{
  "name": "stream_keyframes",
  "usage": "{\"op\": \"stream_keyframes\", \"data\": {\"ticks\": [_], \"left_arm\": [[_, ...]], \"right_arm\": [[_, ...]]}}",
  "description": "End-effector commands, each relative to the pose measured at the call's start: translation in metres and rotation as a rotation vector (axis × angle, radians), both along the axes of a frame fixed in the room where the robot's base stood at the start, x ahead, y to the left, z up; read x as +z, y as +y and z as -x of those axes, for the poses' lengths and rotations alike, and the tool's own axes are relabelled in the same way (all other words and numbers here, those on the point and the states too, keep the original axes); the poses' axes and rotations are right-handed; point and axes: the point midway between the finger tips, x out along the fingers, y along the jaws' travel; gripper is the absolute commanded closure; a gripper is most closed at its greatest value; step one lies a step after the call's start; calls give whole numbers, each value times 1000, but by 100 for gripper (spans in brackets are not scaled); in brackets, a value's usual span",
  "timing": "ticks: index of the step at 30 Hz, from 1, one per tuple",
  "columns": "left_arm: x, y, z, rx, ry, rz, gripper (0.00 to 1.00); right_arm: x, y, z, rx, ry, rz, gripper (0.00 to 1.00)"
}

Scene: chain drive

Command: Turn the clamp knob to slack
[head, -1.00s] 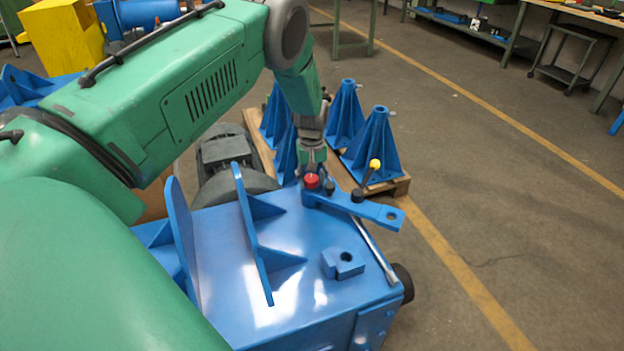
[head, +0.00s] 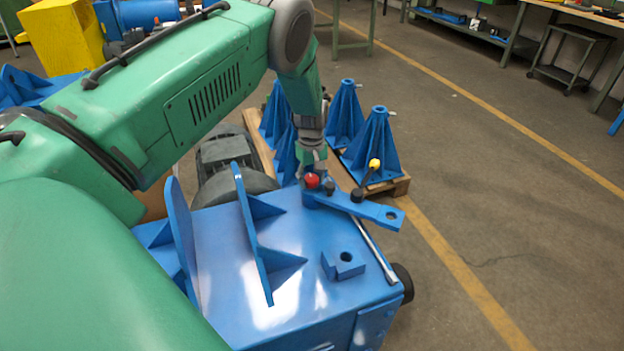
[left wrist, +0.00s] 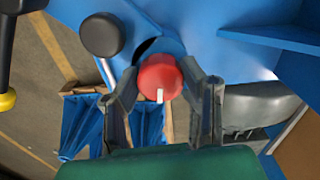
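The clamp knob is round and red (head: 312,181), at the far end of a blue arm (head: 358,206) on top of the blue housing (head: 225,240). In the left wrist view the knob (left wrist: 158,76) shows a white mark pointing towards the bottom of the picture. My left gripper (left wrist: 160,72) has one finger on each side of the knob, close to its sides. The fingers stand apart, and I cannot make out firm contact. In the head view my left gripper (head: 313,172) is just behind the knob, its fingers mostly hidden. My right gripper is not in view.
A lever with a yellow ball (head: 374,164) and a black knob (head: 330,188) stand close to the red knob. A blue block with a hole (head: 343,265) and upright blue ribs (head: 252,235) are on the housing. Blue stands (head: 376,145) sit on a pallet behind.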

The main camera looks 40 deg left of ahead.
Motion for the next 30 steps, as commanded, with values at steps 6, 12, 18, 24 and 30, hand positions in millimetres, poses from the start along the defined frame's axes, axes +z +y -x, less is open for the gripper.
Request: {"op": "stream_keyframes", "data": {"ticks": [6,12,18,24,30], "left_arm": [[0,-1,-1,-1,-2,1,43],[2,-1,0,-1,-1,0,43],[29,-1,-1,-2,-3,0,43],[73,-1,-2,-2,-4,1,43],[105,0,-2,-2,-2,1,43]], "right_arm": [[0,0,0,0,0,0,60],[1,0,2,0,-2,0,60],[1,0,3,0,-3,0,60],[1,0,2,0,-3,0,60],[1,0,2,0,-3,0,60]]}}
